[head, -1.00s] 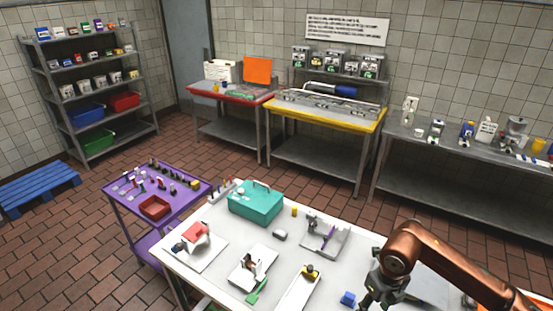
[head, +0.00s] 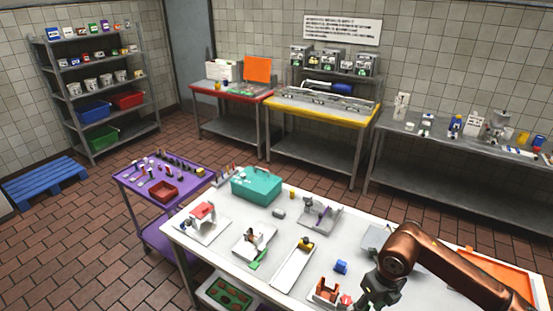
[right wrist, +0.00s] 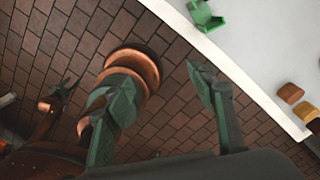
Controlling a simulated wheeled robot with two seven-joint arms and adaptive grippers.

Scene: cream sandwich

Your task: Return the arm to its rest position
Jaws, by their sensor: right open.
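My right arm, copper coloured, enters the head view from the lower right. Its dark right gripper (head: 380,290) is over the front part of the white table (head: 215,257). In the right wrist view the open right gripper (right wrist: 157,78) has its two green-grey fingers apart with nothing between them. Brick floor and a copper part of my own body show behind the fingers. Another copper arm with a small dark gripper, which looks like my left gripper (right wrist: 62,88), is at the left of the wrist view. Its jaws are too small to judge.
An orange-red holder (head: 325,291) and a blue block (head: 341,267) are close to the right gripper. An orange tray (head: 500,272) lies behind the right arm. A teal box (head: 256,186) stands at the back of the table, and a purple cart (head: 150,199) stands left.

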